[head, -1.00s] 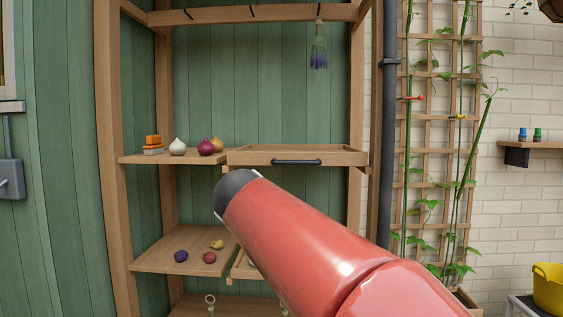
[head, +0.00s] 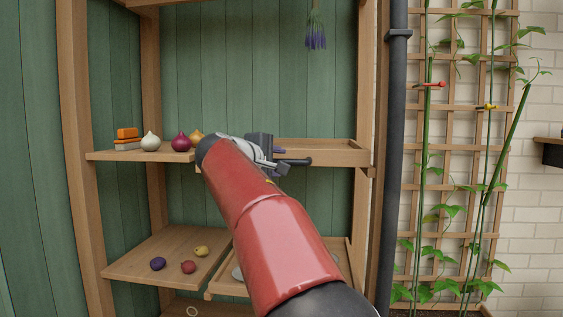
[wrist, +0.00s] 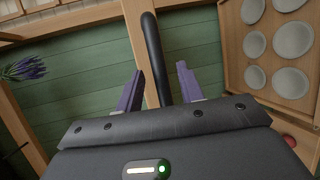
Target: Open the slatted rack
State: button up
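The wooden rack (head: 330,146) with a dark bar handle (head: 297,162) sits at the right of the upper shelf level in the head view. Its slats cannot be made out from here. My gripper (head: 279,151) is at the rack's front, by the handle, partly hidden behind my red arm. In the wrist view my gripper (wrist: 160,82) has its two purple fingers apart, and the black handle (wrist: 152,50) runs between them. I see gaps between the fingers and the handle, so it is not gripped. The left part of the rack is hidden.
Left of the rack, a shelf (head: 105,155) holds orange blocks, a white bulb and a purple onion. A lower tray (head: 222,284) is partly behind my arm; in the wrist view pale round discs (wrist: 255,45) lie on it. A dark pipe (head: 395,120) stands to the right.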

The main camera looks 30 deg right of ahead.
jog(key=shift+x, duration=1.1)
jog(key=shift+c, duration=0.4)
grip_shut()
